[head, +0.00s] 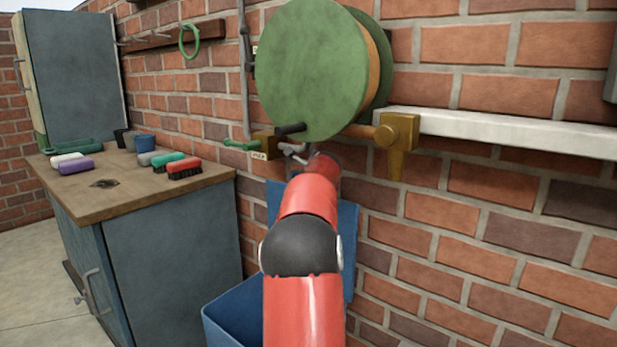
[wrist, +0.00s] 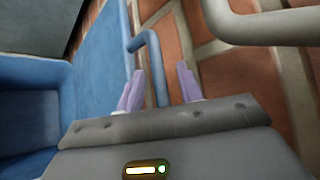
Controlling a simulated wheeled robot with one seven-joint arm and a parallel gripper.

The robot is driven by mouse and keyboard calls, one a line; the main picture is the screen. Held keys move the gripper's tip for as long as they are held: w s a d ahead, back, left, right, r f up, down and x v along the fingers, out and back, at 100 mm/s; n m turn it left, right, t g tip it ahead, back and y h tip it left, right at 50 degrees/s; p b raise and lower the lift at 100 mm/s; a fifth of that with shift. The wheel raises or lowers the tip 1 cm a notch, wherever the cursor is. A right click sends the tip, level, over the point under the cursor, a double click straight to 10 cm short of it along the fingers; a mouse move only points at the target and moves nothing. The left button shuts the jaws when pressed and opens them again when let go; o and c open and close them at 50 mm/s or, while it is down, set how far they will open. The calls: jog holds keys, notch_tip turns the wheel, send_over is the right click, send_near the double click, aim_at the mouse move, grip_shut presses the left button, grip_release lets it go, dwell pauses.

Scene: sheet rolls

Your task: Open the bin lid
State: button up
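The blue bin (head: 235,312) stands on the floor against the brick wall, partly hidden behind my red arm. Its blue lid (head: 348,240) stands raised, roughly upright near the wall; my arm covers its middle. In the wrist view the lid (wrist: 97,50) is a blue panel at the left, with a bent blue handle (wrist: 150,55) along its edge. My gripper (wrist: 158,85) has its two pale purple fingers apart. The lower part of the handle shows between them, with visible gaps on both sides. In the head view my gripper is mostly hidden at the arm's far end.
A workbench (head: 130,185) with several brushes stands left. A pale pipe (wrist: 265,25) crosses near my fingers.

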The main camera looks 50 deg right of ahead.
jog(key=b+v, duration=0.1)
jog(key=v, duration=0.6)
jog(key=shift+s+a, duration=0.25)
jog(key=shift+s, duration=0.05)
jog(key=shift+r, duration=0.15)
jog(key=s+a+f+n+y, duration=0.15)
jog(key=a+n+y, duration=0.45)
jog(key=a, duration=1.1)
jog(key=s+a+f+n+y, duration=0.1)
jog(key=a+f+n, duration=0.2)
jog(key=a+n, duration=1)
jog(key=s+a+f+n+g, duration=0.2)
jog(key=s+a+f+n, duration=0.3)
jog(key=s+a, duration=0.4)
jog(key=s+a+f+n+g+y, duration=0.1)
jog(key=s+a+f+n+g, duration=0.2)
jog(key=s+a+f+n, duration=0.3)
jog(key=s+a+f, duration=0.2)
jog(key=s+a, duration=0.2)
jog(key=a, duration=0.2)
jog(key=shift+s+a+f+n, duration=0.15)
jog(key=shift+s+a+n, duration=0.05)
jog(key=shift+a+n, duration=0.15)
